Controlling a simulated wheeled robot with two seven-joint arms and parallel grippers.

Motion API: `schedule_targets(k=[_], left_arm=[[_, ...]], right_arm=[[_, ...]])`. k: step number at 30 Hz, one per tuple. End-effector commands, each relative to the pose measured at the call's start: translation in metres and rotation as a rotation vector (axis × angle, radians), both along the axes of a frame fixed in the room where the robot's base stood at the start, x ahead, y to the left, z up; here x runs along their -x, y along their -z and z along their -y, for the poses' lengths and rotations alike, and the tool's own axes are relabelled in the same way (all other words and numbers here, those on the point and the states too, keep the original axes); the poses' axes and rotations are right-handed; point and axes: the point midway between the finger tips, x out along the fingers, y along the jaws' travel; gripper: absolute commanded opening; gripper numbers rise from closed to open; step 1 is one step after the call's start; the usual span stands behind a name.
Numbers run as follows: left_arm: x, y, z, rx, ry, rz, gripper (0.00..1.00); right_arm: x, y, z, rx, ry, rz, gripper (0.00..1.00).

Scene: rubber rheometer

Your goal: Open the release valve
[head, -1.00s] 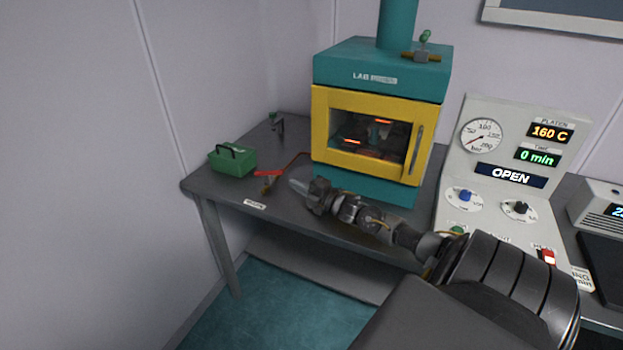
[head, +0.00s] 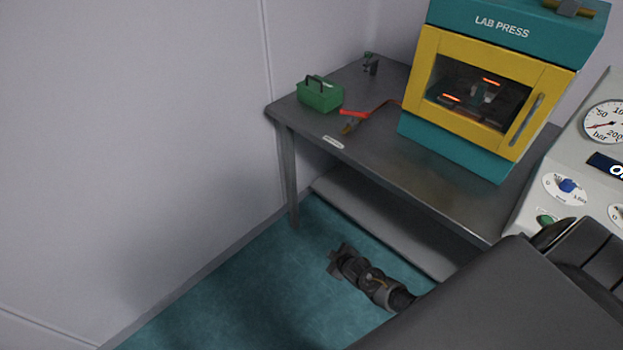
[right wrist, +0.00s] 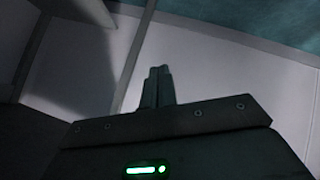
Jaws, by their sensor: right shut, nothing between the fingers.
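A red lever (head: 357,113) with a brass fitting (head: 348,128) sits near the front left edge of the table, above a small white label (head: 333,142) too small to read. It looks like the release valve, with a dark red line running from it toward the press. My right gripper (head: 339,255) is low over the floor, in front of the table and well apart from the lever. In the right wrist view its fingers (right wrist: 158,85) are together and empty, with wall and floor beyond. My left gripper is not in view.
A green box (head: 320,96) stands left of the lever. The lab press (head: 480,95) with its yellow door stands to the right, and a control panel (head: 545,205) is at the right edge. The table's front edge (head: 400,192) is above my right gripper. The floor at left is clear.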

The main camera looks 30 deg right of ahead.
Motion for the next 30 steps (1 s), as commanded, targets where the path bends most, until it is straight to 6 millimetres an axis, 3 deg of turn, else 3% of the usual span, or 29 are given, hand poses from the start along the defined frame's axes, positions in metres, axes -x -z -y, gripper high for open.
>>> schedule_targets(k=[1,3,6,9,12,15,18,30], left_arm=[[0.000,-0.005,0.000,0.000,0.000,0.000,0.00],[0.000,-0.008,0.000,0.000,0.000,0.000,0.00],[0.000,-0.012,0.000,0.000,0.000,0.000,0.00],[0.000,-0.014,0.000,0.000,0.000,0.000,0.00],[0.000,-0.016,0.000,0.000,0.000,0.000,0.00],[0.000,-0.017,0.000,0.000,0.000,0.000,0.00],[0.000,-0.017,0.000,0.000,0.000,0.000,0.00],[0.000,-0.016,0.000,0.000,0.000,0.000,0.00]], right_arm=[[0.054,0.039,-0.004,-0.034,0.044,-0.113,0.00],[0.125,0.081,-0.009,-0.078,0.106,-0.251,0.00],[0.221,0.123,-0.019,-0.126,0.189,-0.420,0.00],[0.300,0.146,-0.029,-0.159,0.257,-0.553,0.00],[0.358,0.156,-0.039,-0.181,0.307,-0.648,0.00],[0.393,0.160,-0.044,-0.192,0.337,-0.703,0.00],[0.410,0.162,-0.047,-0.198,0.352,-0.729,0.00],[0.412,0.162,-0.048,-0.198,0.354,-0.733,0.00]])
